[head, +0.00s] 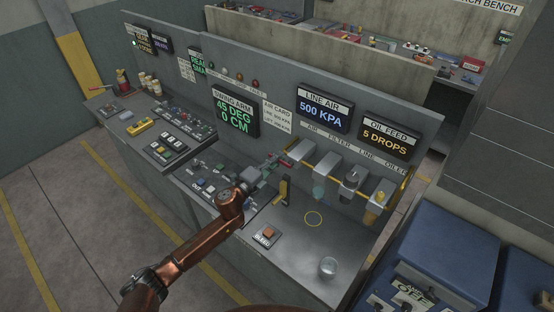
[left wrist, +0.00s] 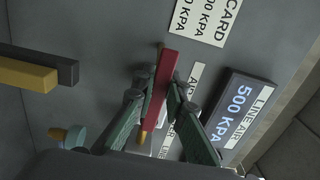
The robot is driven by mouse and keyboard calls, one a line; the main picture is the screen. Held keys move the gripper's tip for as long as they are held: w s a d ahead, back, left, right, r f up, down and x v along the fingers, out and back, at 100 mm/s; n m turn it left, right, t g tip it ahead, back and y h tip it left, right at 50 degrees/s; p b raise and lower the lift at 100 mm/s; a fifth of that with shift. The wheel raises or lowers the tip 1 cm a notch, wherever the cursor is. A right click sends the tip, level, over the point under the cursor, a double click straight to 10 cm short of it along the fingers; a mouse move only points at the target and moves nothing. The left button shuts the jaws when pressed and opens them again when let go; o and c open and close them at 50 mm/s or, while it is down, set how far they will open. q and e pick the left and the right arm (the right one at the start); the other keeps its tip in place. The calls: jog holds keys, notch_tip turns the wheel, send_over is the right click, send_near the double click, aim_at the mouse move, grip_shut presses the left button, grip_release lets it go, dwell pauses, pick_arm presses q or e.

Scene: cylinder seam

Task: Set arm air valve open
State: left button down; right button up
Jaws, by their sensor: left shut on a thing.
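The air valve's red lever (head: 286,162) is at the left end of the yellow pipe on the panel, under the AIR label. My left gripper (head: 275,161) is at this lever, coming from the left. In the left wrist view the red lever (left wrist: 163,82) lies between the two green fingers, which are shut on it. The lever runs nearly upright in that picture, slightly tilted. The valve body behind it is mostly hidden. The line air display (head: 320,108) reads 500 KPA. My right gripper is not in view.
A yellow handle (head: 283,190) stands on the bench just below the gripper. An orange button box (head: 268,235) and a clear cup (head: 328,267) are on the bench. Grey filter and oiler units (head: 353,180) hang to the right. The bench around the yellow ring (head: 313,218) is clear.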

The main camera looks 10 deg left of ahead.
pick_arm(q)
jog(key=c, duration=2)
grip_release()
jog(key=shift+o, duration=0.3)
jog(key=shift+s, duration=0.1)
jog(key=v, duration=1.2)
